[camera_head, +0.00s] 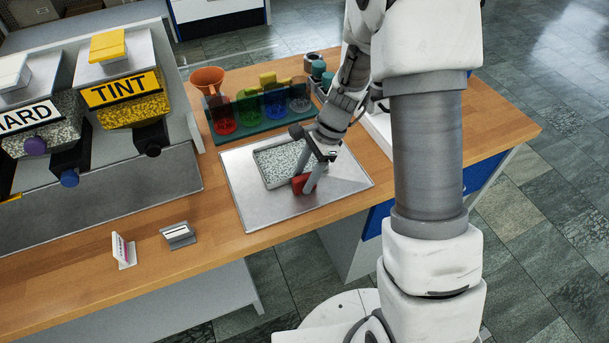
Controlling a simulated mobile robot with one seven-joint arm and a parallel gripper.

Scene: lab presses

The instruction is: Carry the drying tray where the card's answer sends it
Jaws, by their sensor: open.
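The drying tray (256,160) is a shallow grey tray filled with speckled pellets. It lies on a metal plate (250,208) on the wooden bench. A red block (298,184), which looks like its handle, shows at its near right side. My gripper (306,183) reaches down over the tray's right side with its fingers open at the red block. Whether the fingers touch the block cannot be told. A small white card (121,249) stands at the bench's front left, and a grey holder with a pale card (178,235) is beside it. Their writing is not readable.
Behind the plate are an orange funnel (207,79) and a green rack (240,128) with coloured beakers. Bench at front left is mostly clear.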

